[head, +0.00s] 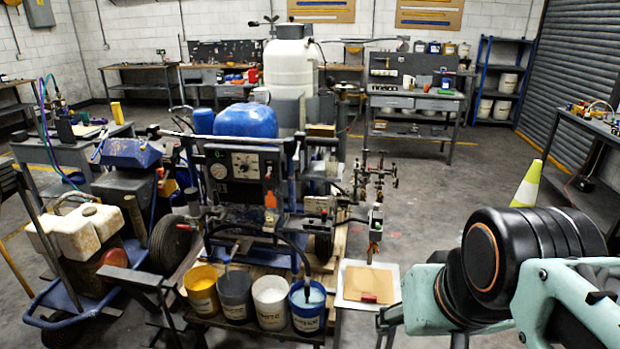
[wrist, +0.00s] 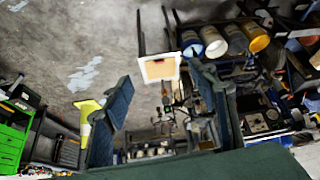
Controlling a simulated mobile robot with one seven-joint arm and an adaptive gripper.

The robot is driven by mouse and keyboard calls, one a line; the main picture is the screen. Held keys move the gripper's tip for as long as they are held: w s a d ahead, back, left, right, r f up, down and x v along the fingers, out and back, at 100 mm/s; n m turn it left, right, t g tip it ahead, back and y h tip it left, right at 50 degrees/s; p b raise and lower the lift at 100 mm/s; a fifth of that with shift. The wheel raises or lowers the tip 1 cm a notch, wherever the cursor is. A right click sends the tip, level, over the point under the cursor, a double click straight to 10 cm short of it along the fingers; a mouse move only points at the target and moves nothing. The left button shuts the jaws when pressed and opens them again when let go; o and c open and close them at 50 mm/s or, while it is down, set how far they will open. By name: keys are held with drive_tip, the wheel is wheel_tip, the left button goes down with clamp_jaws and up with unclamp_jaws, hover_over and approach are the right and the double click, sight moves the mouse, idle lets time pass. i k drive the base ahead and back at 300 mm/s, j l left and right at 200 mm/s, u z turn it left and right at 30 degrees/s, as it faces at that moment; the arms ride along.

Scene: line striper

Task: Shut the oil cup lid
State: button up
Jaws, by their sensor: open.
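The line striper (head: 240,165), with its gauge panel, hoses and blue tank, stands left of centre in the head view. I cannot make out the oil cup or its lid in either view; they are too small or hidden. A cluster of small fittings (head: 376,180) stands at the machine's right side. My gripper (wrist: 162,88) is open and empty in the wrist view, its two dark blue finger pads wide apart with only distant things between them. It touches nothing that I can see. In the head view only my arm shows, at lower right.
Buckets of paint (head: 307,305) stand in a row at the machine's front, beside a white-edged tray (head: 368,283). A cone (head: 527,185) stands on the right. A workbench (head: 415,102) is at the back. The floor (head: 440,190) between machine and cone is clear.

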sight(270, 200)
drive_tip(key=u, duration=0.55)
drive_tip(key=i+l+z, duration=0.15)
drive_tip(key=z, duration=0.15)
drive_tip(key=i+l+z, duration=0.25)
drive_tip(key=l+z, duration=0.15)
drive_tip(key=z, duration=0.2)
drive_tip(key=i+l+z, duration=0.15)
drive_tip(key=z, duration=0.25)
drive_tip(key=i+l+z, duration=0.1)
drive_tip(key=z, duration=0.25)
drive_tip(key=i+l+z, duration=0.25)
drive_tip(key=z, duration=0.2)
drive_tip(key=i+l+z, duration=0.15)
drive_tip(key=i+z, duration=0.3)
drive_tip(key=i+u, duration=0.35)
drive_tip(key=i+l+u, duration=0.15)
drive_tip(key=i+u, duration=1.05)
drive_tip(key=i, duration=0.2)
drive_tip(key=i+u, duration=0.4)
drive_tip(key=i+l+u, duration=0.1)
drive_tip(key=i+u, duration=1.1)
drive_tip(key=u, duration=0.2)
